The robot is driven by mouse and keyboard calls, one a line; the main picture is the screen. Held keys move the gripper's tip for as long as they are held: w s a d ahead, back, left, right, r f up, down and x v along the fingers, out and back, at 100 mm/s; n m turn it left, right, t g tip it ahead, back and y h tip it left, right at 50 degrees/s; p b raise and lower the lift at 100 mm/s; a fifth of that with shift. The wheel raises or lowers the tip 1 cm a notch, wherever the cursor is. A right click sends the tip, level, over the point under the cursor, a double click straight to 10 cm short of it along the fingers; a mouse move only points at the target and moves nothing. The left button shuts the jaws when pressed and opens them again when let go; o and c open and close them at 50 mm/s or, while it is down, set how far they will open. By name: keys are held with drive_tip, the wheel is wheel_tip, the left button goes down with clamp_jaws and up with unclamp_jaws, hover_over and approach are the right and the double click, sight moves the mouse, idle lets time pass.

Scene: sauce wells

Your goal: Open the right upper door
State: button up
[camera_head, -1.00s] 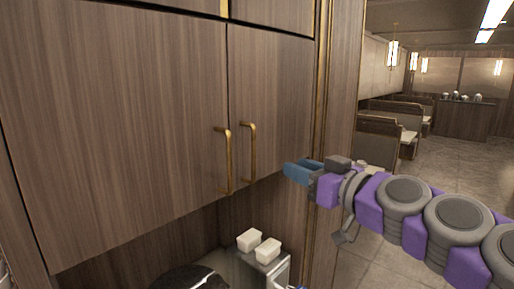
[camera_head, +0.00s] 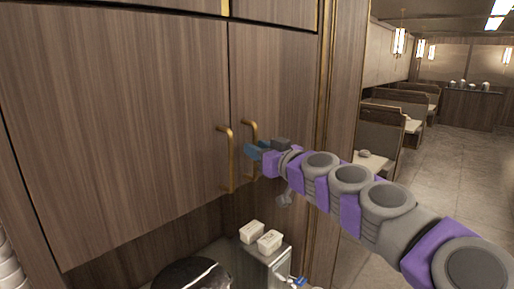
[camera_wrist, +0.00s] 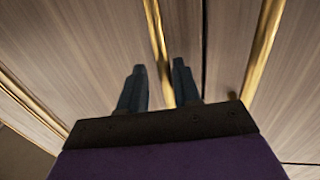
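The right upper door (camera_head: 280,85) is a brown wood-grain panel, closed flush beside the left door (camera_head: 120,120). Its brass handle (camera_head: 249,133) stands upright near the seam; its middle is partly covered by my gripper (camera_head: 258,150). In the wrist view, my gripper (camera_wrist: 158,75) has its two dark fingers apart. A brass handle (camera_wrist: 157,35) runs into the gap between them, and the fingers do not appear closed on it. Another brass bar (camera_wrist: 262,50), seemingly the left door's handle, lies across the dark seam. Whether the fingers touch the handle is hard to tell.
The left door's handle (camera_head: 230,160) is close beside my gripper. Below the doors, two white boxes (camera_head: 269,241) sit on a counter unit near a dark round object (camera_head: 190,274). A wood post with brass trim (camera_head: 340,100) borders the right door. Booths (camera_head: 380,135) stand beyond.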

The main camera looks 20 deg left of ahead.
drive_tip(key=shift+a, duration=0.2)
drive_tip(key=shift+a, duration=0.15)
drive_tip(key=shift+a+f, duration=0.15)
drive_tip(key=shift+a, duration=0.25)
drive_tip(key=shift+c, duration=1)
drive_tip(key=shift+w, duration=0.1)
drive_tip(key=c, duration=0.3)
drive_tip(key=shift+d, duration=0.3)
clamp_jaws()
drive_tip(key=shift+a, duration=0.1)
